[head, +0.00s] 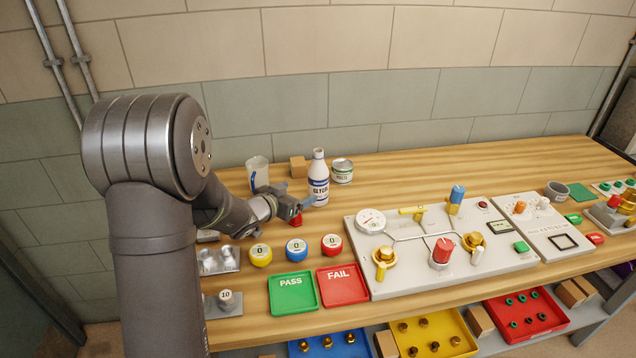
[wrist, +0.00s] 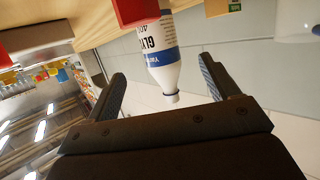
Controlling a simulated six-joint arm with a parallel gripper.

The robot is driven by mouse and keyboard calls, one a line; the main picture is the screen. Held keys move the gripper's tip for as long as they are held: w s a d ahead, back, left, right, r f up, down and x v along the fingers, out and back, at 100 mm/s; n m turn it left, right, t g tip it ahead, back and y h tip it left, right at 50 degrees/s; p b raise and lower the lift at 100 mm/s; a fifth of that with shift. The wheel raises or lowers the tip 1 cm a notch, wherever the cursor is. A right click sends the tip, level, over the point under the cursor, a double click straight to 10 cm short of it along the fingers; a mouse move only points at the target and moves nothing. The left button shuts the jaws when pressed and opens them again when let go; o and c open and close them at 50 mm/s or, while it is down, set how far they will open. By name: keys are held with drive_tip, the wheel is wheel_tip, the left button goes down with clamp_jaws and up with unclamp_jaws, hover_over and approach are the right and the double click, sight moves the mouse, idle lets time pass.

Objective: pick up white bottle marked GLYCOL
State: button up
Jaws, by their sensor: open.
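The white bottle marked GLYCOL (head: 318,168) stands upright at the back of the wooden bench, with a blue-and-white label and a white cap. My gripper (head: 294,197) is open, low over the bench, at the bottle's left and front. One finger overlaps the lower part of the bottle in the head view. In the wrist view, the bottle (wrist: 162,60) appears upside down between the two spread fingers, with visible gaps on both sides. I see no contact.
A red block (head: 297,219) is close below my gripper. The valve panel (head: 360,255) and the red FAIL tray (head: 343,287) lie in front.

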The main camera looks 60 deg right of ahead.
sight(315, 172)
drive_tip(key=x, duration=0.4)
drive_tip(key=shift+d, duration=0.1)
drive_tip(key=shift+x, duration=2.85)
drive_tip(key=shift+s+r, duration=0.1)
drive_tip(key=shift+r, duration=0.1)
drive_tip(key=c, duration=1.2)
drive_tip(key=shift+r, duration=0.2)
drive_tip(key=shift+r, duration=1.15)
drive_tip(key=shift+s+r, duration=0.15)
drive_tip(key=shift+r, duration=0.75)
drive_tip(key=s+a+r, duration=0.1)
drive_tip(key=s+r, duration=0.5)
drive_tip(key=s, duration=0.5)
drive_tip(key=shift+r, duration=0.25)
